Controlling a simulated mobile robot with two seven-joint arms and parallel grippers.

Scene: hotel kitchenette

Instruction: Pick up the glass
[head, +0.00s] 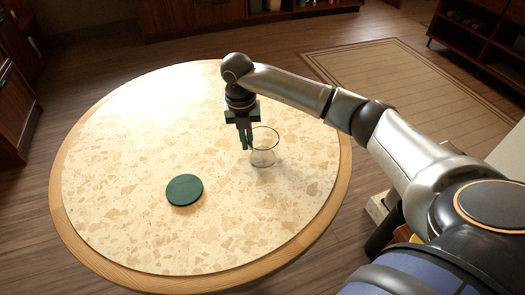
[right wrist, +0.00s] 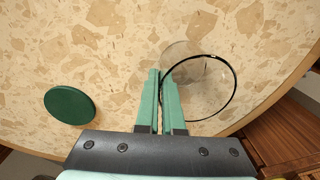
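The clear glass (head: 264,157) is upright at the table's right-centre in the head view. Its round rim faces the camera in the right wrist view (right wrist: 236,92). My right gripper (head: 246,146) points down at the glass's left side. In the right wrist view its green fingers (right wrist: 159,74) are close together, with the left edge of the rim between them, so they appear shut on the glass wall. I cannot tell whether the glass base touches the table. My left gripper is not in view.
A dark green round coaster (head: 184,190) lies flat on the round stone-topped table (head: 120,150), left of the glass; it also shows in the right wrist view (right wrist: 70,105). The table has a wooden rim and is otherwise clear. A rug (head: 410,85) and shelves (head: 480,40) lie beyond.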

